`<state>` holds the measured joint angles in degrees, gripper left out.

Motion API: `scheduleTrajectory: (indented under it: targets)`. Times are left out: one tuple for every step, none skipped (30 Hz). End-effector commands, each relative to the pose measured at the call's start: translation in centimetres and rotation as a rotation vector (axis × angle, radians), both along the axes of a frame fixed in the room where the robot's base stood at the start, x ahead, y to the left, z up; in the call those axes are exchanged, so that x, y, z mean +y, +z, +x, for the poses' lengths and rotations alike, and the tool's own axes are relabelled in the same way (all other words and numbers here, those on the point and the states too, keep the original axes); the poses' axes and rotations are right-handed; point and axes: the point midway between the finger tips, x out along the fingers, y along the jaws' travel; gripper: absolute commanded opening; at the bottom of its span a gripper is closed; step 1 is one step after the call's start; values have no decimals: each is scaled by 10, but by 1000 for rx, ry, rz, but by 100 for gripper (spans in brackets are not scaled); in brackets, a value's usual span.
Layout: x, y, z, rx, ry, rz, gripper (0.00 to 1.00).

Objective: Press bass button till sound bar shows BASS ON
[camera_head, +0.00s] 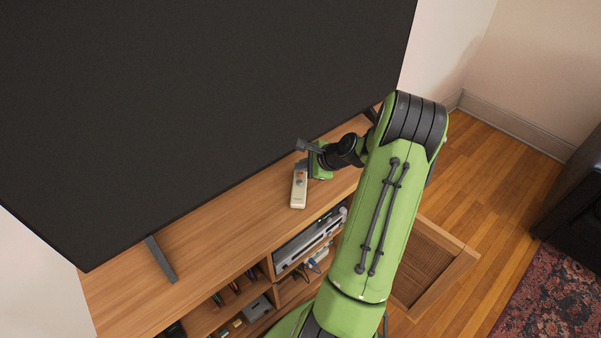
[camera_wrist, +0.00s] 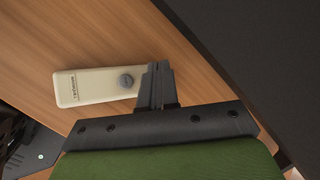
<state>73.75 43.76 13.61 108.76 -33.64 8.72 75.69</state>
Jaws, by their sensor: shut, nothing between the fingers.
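A cream remote-like device (camera_head: 298,190) lies flat on the wooden TV stand, below the large dark screen. In the wrist view the device (camera_wrist: 84,86) shows dark lettering at its left end and a round grey button (camera_wrist: 126,81) toward its right part. My gripper (camera_head: 303,166) is shut and empty, over the far end of the device. In the wrist view my gripper's fingertips (camera_wrist: 157,76) are together just right of the grey button and hide the device's right end. I cannot tell whether they touch it. No BASS ON text is visible.
The TV screen (camera_head: 210,100) stands close behind the device. The TV stand (camera_head: 205,235) has a clear top to the left, up to the TV's dark foot (camera_head: 161,259). Open shelves below hold a silver media box (camera_head: 309,238) and other items.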

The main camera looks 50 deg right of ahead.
Motion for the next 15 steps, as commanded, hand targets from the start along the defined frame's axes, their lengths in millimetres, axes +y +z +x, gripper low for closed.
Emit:
scheduleTrajectory:
  targets:
    - [0,-1,0,0,0,0,0]
    - [0,-1,0,0,0,0,0]
    - [0,-2,0,0,0,0,0]
    - [0,-2,0,0,0,0,0]
    - [0,-3,0,0,0,0,0]
    - [0,-3,0,0,0,0,0]
    - [0,-3,0,0,0,0,0]
    - [0,-4,0,0,0,0,0]
    - [0,-4,0,0,0,0,0]
    - [0,-5,0,1,1,0,0]
    - [0,-5,0,1,1,0,0]
    - [0,-5,0,1,1,0,0]
    - [0,-6,0,1,1,0,0]
    - [0,-6,0,1,1,0,0]
    - [0,-7,0,1,1,0,0]
